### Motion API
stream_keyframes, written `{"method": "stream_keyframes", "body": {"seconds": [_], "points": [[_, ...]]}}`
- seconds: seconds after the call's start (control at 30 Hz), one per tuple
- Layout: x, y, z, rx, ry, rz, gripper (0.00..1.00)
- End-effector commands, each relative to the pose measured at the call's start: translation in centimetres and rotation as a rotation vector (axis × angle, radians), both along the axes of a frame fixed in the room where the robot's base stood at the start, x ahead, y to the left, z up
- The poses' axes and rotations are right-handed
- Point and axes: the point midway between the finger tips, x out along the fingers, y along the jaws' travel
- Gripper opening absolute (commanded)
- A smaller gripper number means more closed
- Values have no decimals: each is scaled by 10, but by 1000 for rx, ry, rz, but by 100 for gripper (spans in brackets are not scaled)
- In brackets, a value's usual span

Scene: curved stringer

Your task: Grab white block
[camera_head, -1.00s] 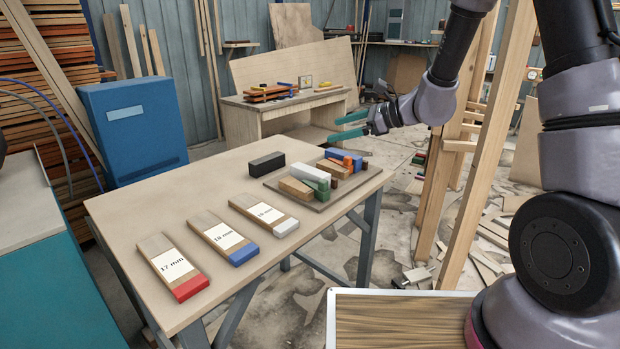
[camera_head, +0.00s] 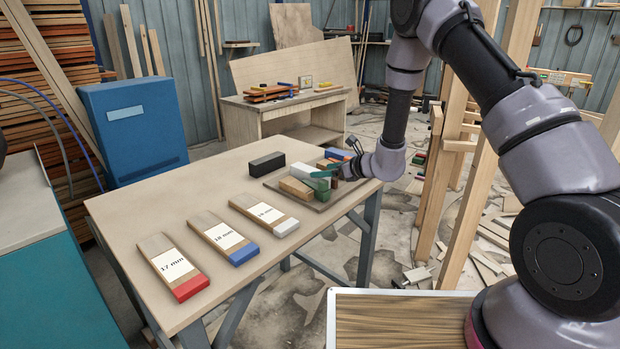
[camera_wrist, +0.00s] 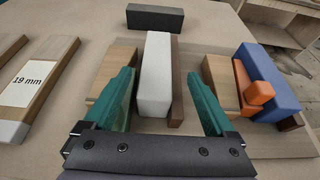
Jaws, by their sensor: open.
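The white block (camera_wrist: 156,78) lies on a low tray among other blocks on the workbench. In the wrist view it stands between the two green fingers of my gripper (camera_wrist: 162,98), closer to the left finger, with a dark brown block (camera_wrist: 176,85) along its right side. My gripper is open. In the head view my gripper (camera_head: 325,178) is low over the tray (camera_head: 326,204), and the white block (camera_head: 305,171) shows partly behind the fingers. I cannot tell whether either finger touches it.
Wooden blocks (camera_wrist: 115,72), an orange block (camera_wrist: 252,86) and a blue block (camera_wrist: 270,85) crowd both sides. A black block (camera_head: 267,164) stands behind the tray. Labelled boards with red, blue and white ends (camera_head: 172,268) lie at the left.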

Motion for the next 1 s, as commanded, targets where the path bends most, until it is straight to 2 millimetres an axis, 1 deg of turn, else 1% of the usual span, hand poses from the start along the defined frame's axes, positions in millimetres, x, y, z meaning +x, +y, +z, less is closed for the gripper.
{"method": "stream_keyframes", "body": {"seconds": [0.1,0.23,0.37,0.57,0.6,0.67,0.7,0.77,0.8,0.83,1.0], "points": [[8,17,-5,0,-1,4,90],[17,31,-12,-1,0,1,90],[23,37,-15,0,0,1,90],[23,37,-15,0,0,1,90],[23,37,-15,0,0,1,82],[23,37,-15,0,0,1,59],[23,37,-15,0,0,1,44],[23,37,-15,0,0,1,21],[23,37,-15,0,0,1,6],[23,37,-15,0,0,1,0],[23,37,-14,1,0,1,0]]}}
